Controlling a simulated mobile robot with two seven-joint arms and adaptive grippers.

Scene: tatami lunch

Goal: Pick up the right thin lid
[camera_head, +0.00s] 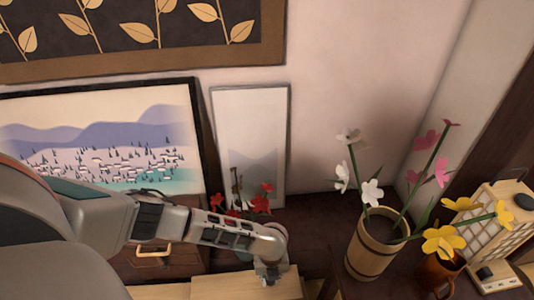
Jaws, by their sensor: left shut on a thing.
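My left arm comes in from the left, and its gripper (270,273) points down at the bottom of the head view. It is shut on the pale wooden thin lid (232,286), at the lid's right part. The lid looks flat and roughly level, and the bottom picture edge cuts it off. The fingertips are small and partly hidden, and I cannot tell how far the lid is from what lies under it. My right gripper is not in view.
A wooden bucket (372,252) with flowers stands right of the gripper, near an orange-brown mug (437,270) and a paper lantern (492,235). Red flowers (262,198) stand behind my arm. Framed pictures (250,130) lean on the wall. A dark chest (185,262) is at left.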

